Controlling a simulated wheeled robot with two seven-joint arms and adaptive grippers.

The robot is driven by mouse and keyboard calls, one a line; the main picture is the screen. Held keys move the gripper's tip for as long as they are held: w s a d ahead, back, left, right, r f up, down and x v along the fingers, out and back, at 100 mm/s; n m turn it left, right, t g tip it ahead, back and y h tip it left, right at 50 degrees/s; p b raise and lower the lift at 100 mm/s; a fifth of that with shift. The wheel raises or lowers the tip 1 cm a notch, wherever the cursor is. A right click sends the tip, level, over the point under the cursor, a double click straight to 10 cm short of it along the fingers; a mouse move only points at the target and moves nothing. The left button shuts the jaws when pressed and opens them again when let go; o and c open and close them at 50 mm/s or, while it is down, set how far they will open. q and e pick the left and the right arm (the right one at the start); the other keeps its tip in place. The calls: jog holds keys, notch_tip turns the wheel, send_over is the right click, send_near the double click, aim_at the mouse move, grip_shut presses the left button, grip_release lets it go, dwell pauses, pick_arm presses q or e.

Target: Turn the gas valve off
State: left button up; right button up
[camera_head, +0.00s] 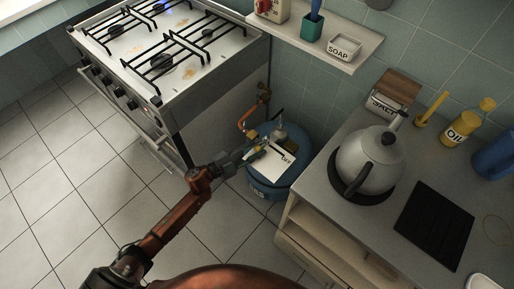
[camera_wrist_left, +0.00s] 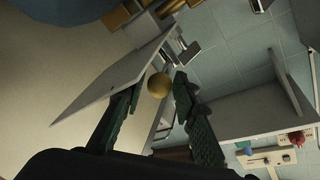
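The blue gas cylinder (camera_head: 262,188) stands on the floor between the stove and the counter. A white card marked OFF (camera_head: 270,163) is at its top, beside the valve fittings; in the left wrist view this white plate (camera_wrist_left: 105,78) slants at upper left. My left gripper (camera_head: 250,154) is at the near left edge of the cylinder top. In the wrist view my left gripper (camera_wrist_left: 160,82) has its fingers apart, with a round brass knob (camera_wrist_left: 158,85) showing between or just beyond the tips. I cannot tell whether they touch it. My right gripper is not in view.
The stove (camera_head: 190,75) stands left of the cylinder, with a copper pipe (camera_head: 245,118) behind. The counter (camera_head: 330,180) at right holds a kettle (camera_head: 368,160), an oil bottle (camera_head: 462,128) and a black plate (camera_head: 434,224). A wall shelf (camera_head: 318,42) hangs above. Tiled floor (camera_head: 60,190) is clear at left.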

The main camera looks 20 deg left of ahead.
pick_arm(q)
jog(key=shift+c, duration=0.2)
grip_shut()
dwell(0.4)
